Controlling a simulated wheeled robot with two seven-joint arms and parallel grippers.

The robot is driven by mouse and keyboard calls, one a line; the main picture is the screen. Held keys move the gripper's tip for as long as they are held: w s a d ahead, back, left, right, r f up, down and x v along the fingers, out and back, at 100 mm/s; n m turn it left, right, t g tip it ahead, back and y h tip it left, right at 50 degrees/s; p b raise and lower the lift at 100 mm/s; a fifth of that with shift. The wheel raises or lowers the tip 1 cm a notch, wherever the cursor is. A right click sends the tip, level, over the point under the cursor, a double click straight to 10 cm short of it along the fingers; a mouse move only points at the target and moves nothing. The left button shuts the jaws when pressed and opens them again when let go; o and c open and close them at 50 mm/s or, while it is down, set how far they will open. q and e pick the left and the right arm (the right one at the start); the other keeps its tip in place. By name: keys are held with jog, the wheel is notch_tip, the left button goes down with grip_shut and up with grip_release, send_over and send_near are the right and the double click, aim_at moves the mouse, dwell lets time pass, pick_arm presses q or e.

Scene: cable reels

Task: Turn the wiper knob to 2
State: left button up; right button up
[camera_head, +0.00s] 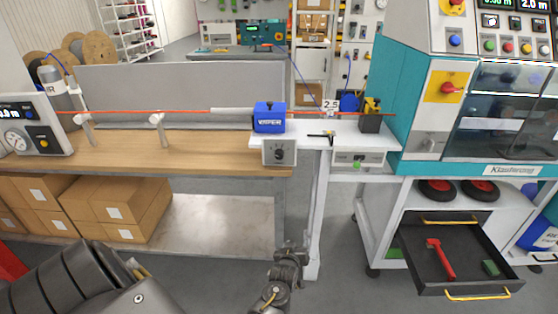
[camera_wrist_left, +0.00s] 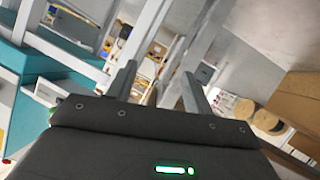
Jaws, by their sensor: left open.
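The wiper knob (camera_head: 279,154) is a small dark dial on a pale box under the white shelf, just below the blue wiper unit (camera_head: 269,117). Its setting is too small to read. My left gripper (camera_head: 291,255) is low in the head view, below the knob and well apart from it, in front of the bench. In the left wrist view its two fingers (camera_wrist_left: 157,88) are spread with nothing between them. I cannot make out the knob in that view. My right gripper is not in view.
An orange cable runs through the wiper to a black and yellow device (camera_head: 371,115). A white post stands right of my gripper. Cardboard boxes (camera_head: 115,200) sit under the wooden bench (camera_head: 200,155).

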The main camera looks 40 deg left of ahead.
pick_arm(q)
jog(key=w+a+r+n+t+y, duration=0.1)
jog(key=w+a+r+n+y, duration=0.15)
jog(key=r, duration=0.55)
jog(key=w+a+r+n+t+y, duration=0.1)
jog(key=a+r+n, duration=0.2)
jog(key=r, duration=0.5)
jog(key=n+y, duration=0.3)
jog(key=n, duration=0.1)
send_near(279, 157)
jog(key=shift+m+g, duration=0.25)
jog(key=shift+g, duration=0.05)
jog(key=x, duration=0.8)
jog(key=shift+w+r+p, duration=0.1)
jog(key=shift+r+p, duration=0.2)
jog(key=shift+p, duration=0.1)
jog(key=shift+w+a, duration=0.2)
jog(key=shift+w, duration=0.15)
jog(key=c, duration=1)
jog(key=shift+o, duration=0.2)
